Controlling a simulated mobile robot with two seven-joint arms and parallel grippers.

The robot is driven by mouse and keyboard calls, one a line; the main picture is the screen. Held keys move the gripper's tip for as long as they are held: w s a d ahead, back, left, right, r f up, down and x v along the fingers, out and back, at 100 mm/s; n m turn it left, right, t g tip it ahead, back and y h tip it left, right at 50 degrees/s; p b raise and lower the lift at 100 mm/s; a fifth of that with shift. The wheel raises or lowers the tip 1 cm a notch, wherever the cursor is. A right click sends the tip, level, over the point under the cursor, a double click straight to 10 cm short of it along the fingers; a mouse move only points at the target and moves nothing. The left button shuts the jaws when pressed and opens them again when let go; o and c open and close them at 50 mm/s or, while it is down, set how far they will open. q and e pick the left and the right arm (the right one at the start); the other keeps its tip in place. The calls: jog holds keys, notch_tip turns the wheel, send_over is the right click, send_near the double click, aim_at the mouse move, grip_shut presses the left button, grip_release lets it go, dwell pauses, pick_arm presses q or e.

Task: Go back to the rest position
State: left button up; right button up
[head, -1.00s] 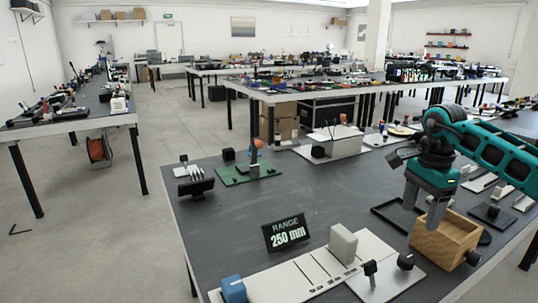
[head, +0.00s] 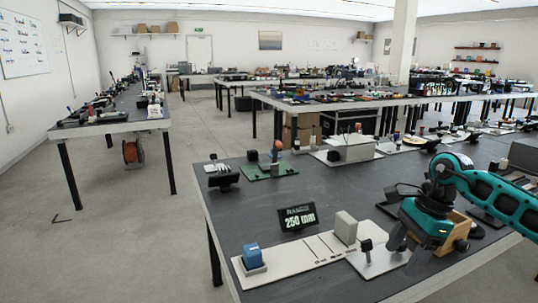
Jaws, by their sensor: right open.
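My right arm comes in from the right edge in teal and black. My right gripper (head: 408,246) has two grey fingers spread apart, and nothing shows between them. It hangs in front of the wooden box (head: 460,232) on the dark workbench and hides part of it. I cannot tell whether the gripper touches anything. My left gripper is not in the head view.
The dark workbench (head: 300,185) holds a "250 mm" sign (head: 298,218), a white strip (head: 310,254) with a blue block (head: 252,256) and a grey block (head: 345,227), and a green board (head: 268,171).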

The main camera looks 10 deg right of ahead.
jog(key=s+a+m+t+y+p, duration=0.1)
jog(key=s+a+m+t+y, duration=0.2)
jog(key=a+m+y, duration=0.8)
jog(key=s+a+m+t+y+p, duration=0.25)
jog(key=a+m+t, duration=0.2)
jog(key=a, duration=1.15)
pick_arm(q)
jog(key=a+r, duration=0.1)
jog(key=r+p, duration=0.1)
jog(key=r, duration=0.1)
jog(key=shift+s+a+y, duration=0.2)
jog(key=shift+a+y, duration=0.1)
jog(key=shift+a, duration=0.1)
pick_arm(e)
jog(key=s+d+f+n+t+h, duration=0.1)
jog(key=s+d+f+n+h, duration=0.3)
jog(key=n, duration=0.8)
jog(key=s+d+f+n+t+h, duration=0.1)
jog(key=s+d+f+n+h, duration=0.2)
jog(key=s+f+n+h, duration=0.2)
jog(key=s+d+f+n+t+h, duration=0.1)
jog(key=s+d+f+n+h, duration=0.3)
jog(key=f+n, duration=0.6)
jog(key=s+n+h, duration=0.1)
jog(key=n, duration=0.8)
jog(key=shift+s+d+h, duration=0.35)
